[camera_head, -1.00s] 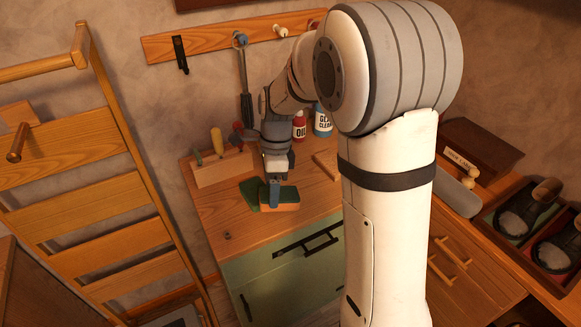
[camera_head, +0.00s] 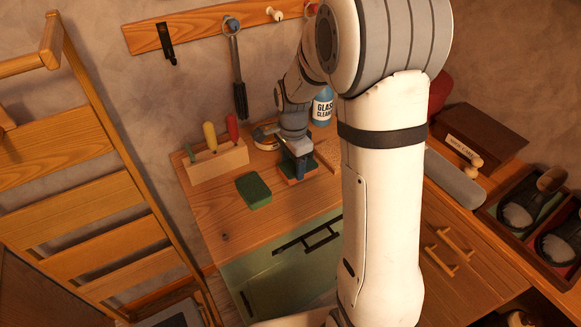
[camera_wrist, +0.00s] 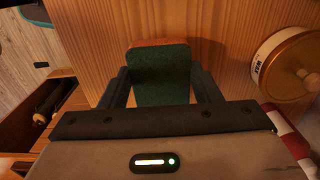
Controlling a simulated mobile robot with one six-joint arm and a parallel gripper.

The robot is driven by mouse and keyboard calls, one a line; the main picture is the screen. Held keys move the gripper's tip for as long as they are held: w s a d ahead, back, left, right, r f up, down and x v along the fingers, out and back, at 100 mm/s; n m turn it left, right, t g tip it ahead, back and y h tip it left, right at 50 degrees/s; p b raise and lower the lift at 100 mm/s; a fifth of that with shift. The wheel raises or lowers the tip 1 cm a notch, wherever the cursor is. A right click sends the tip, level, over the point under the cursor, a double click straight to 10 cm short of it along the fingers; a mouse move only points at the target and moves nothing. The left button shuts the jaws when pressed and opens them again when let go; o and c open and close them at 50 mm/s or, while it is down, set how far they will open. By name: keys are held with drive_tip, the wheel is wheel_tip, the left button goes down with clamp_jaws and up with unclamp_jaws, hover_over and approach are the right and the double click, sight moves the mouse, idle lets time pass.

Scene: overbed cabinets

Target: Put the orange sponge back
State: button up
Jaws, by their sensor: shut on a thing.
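My gripper (camera_head: 300,165) is shut on the orange sponge (camera_head: 292,180), which has a dark green top layer. The sponge is low over the wooden worktop, right of a separate green sponge (camera_head: 254,190). I cannot tell whether it touches the wood. In the wrist view, my gripper's two dark fingers (camera_wrist: 162,88) flank the held sponge (camera_wrist: 163,72), with its green face up and a thin orange edge at the far end.
A wooden block (camera_head: 218,163) with several colored handles stands behind the green sponge. A round tin (camera_wrist: 286,62) is near my gripper, and a glass cleaner bottle (camera_head: 322,105) stands behind.

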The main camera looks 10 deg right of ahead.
sight(293, 167)
wheel_tip(293, 167, down, 2)
drive_tip(key=o, duration=1.2)
drive_tip(key=shift+r, duration=0.1)
wheel_tip(293, 167, up, 11)
drive_tip(key=shift+s+d+r+n+t, duration=0.2)
drive_tip(key=shift+s+r+n+t, duration=0.3)
drive_tip(key=shift+s+n, duration=2.45)
drive_tip(key=shift+s+d+r+n+t, duration=0.3)
drive_tip(key=shift+s+n, duration=1.55)
drive_tip(key=shift+s, duration=2.15)
drive_tip(key=shift+s+d+r+n+t, duration=0.1)
drive_tip(key=shift+s+r+n+t, duration=0.5)
drive_tip(key=shift+s+n, duration=2.35)
drive_tip(key=shift+s+m, duration=0.5)
drive_tip(key=shift+m, duration=0.05)
